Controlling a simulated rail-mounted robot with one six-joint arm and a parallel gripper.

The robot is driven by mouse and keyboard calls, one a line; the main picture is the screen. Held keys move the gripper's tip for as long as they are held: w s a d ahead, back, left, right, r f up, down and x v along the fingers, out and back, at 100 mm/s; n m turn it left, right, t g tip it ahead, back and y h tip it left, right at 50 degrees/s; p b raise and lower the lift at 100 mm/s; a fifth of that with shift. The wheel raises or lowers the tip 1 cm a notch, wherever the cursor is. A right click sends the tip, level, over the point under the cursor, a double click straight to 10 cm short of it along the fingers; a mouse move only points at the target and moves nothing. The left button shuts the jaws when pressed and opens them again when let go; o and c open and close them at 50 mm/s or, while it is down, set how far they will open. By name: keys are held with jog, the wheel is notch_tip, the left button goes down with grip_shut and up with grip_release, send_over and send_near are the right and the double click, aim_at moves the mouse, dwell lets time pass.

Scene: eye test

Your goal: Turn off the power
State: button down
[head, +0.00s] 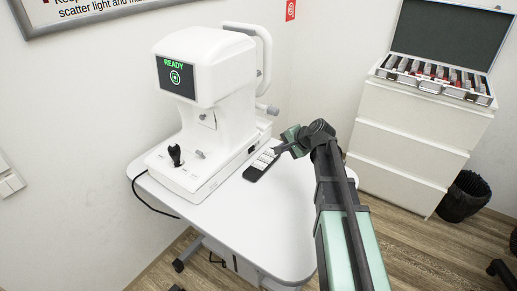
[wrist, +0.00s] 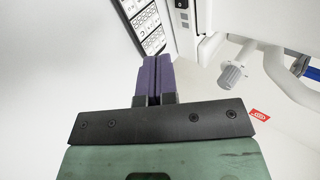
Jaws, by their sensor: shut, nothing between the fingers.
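The white eye-test machine (head: 205,110) stands on a white table, its screen (head: 176,77) lit with green "READY". On the right side of its base is a small dark part (head: 252,149), possibly a switch; I cannot tell its position. A small black part also shows on a white side panel at the top of the wrist view (wrist: 181,4). My gripper (head: 279,150) is near the base's right side, by the keypad. In the wrist view its purple fingers (wrist: 156,76) are together and empty, apart from the black part.
A black keypad with white keys (head: 262,164) lies on the table (head: 240,225) beside the base. A joystick (head: 175,154) stands on the base's front. A black cable (head: 150,206) hangs at the left. White drawers (head: 405,130) bear an open lens case (head: 432,87). The table's front is clear.

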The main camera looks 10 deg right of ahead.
aim_at(254, 150)
jog(key=b+x, duration=0.7)
jog(key=x, duration=0.3)
jog(key=shift+s+d+f, duration=0.15)
jog(key=shift+f, duration=0.1)
jog(key=w+a, duration=0.2)
jog(key=w, duration=0.1)
jog(key=shift+w+a+r, duration=0.2)
jog(key=shift+w+a, duration=0.1)
jog(key=shift+a, duration=0.05)
